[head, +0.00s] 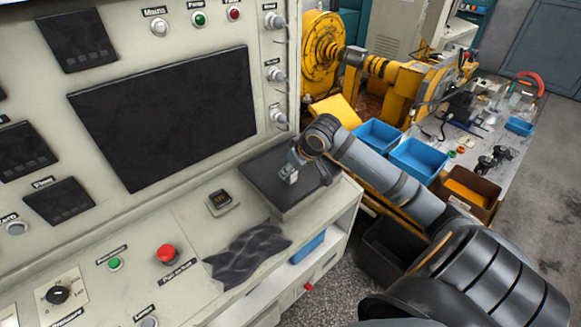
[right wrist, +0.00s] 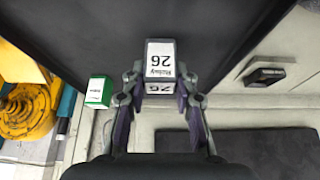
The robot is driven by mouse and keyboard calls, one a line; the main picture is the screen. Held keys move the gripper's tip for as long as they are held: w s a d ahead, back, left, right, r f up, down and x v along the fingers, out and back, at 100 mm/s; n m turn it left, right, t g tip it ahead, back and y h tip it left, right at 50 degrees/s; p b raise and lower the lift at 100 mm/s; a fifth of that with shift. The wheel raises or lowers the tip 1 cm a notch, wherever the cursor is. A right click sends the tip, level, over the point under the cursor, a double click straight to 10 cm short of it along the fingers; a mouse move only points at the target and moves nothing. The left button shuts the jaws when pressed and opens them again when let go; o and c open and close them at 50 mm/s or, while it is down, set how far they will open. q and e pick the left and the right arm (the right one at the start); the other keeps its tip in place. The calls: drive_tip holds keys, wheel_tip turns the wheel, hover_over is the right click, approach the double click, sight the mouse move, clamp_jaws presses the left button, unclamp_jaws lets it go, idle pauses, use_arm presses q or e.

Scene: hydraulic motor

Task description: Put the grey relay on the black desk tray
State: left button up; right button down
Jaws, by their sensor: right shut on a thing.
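The tray (right wrist: 220,45) also fills the top of the right wrist view. I cannot tell whether the relay touches it. My left gripper is not in view.
A green and white box (right wrist: 98,92) stands beside the tray, close to one finger. A small black switch unit (head: 219,201) and a dark crumpled cloth (head: 250,252) lie on the console nearby. The upright control panel (head: 160,120) rises behind. Blue bins (head: 418,158) stand farther right.

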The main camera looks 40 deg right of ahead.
drive_tip(key=shift+f, duration=0.1)
drive_tip(key=c, duration=1)
unclamp_jaws()
drive_tip(key=shift+c, duration=0.2)
